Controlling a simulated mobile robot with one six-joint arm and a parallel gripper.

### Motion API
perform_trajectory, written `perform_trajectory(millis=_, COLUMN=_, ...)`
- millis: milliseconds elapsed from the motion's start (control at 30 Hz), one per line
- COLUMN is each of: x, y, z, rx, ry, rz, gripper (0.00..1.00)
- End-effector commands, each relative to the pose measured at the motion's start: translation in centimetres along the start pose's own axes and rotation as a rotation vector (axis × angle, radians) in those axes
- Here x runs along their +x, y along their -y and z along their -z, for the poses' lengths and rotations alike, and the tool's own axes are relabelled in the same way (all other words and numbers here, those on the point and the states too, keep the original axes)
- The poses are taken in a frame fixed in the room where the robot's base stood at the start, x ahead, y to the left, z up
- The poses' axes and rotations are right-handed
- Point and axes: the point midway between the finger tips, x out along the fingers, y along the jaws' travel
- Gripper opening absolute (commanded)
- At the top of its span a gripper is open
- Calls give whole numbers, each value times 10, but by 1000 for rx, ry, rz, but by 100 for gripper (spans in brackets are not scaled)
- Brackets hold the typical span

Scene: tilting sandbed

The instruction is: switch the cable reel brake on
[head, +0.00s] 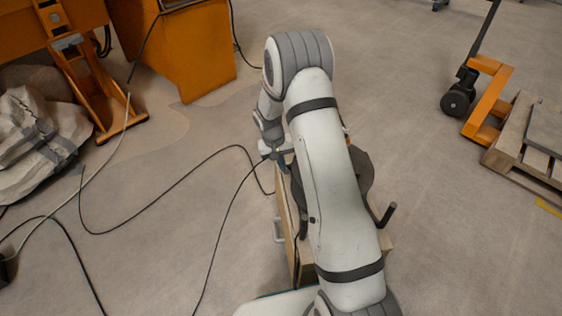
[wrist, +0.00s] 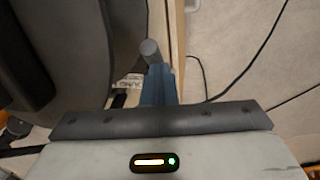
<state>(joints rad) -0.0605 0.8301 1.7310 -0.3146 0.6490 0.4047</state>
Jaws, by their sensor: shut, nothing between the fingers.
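The cable reel shows in the head view as a dark round part (head: 362,172), mostly hidden behind my arm, on a light wooden stand (head: 284,215). In the wrist view its large dark body (wrist: 55,45) fills the left side. A grey rod with a round end (wrist: 150,50), possibly the brake lever, stands just beyond my fingertips; I cannot tell if they touch. A small white label (wrist: 128,82) with dark lettering is partly hidden beside it. My gripper (wrist: 158,82) is shut and empty, near the stand's wooden edge. It also shows in the head view (head: 280,158).
A black crank handle (head: 388,214) sticks up at the stand's right. Black cables (head: 165,190) cross the floor at left. An orange cabinet (head: 190,55) stands behind, a pallet (head: 525,145) and orange pallet truck (head: 487,100) at right. The floor between is clear.

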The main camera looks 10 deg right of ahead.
Motion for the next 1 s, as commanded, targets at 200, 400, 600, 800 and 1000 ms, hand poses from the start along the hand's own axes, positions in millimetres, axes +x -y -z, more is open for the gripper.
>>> perform_trajectory(millis=200, x=1, y=-1, z=7, rx=0, ry=8, rz=-1, gripper=0)
perform_trajectory(millis=400, x=-5, y=0, z=12, rx=0, ry=4, rz=0, gripper=0)
perform_trajectory(millis=600, x=-30, y=12, z=24, rx=1, ry=6, rz=-1, gripper=0)
perform_trajectory(millis=800, x=-77, y=14, z=20, rx=1, ry=6, rz=0, gripper=0)
perform_trajectory(millis=1000, x=-112, y=14, z=16, rx=1, ry=6, rz=-1, gripper=0)
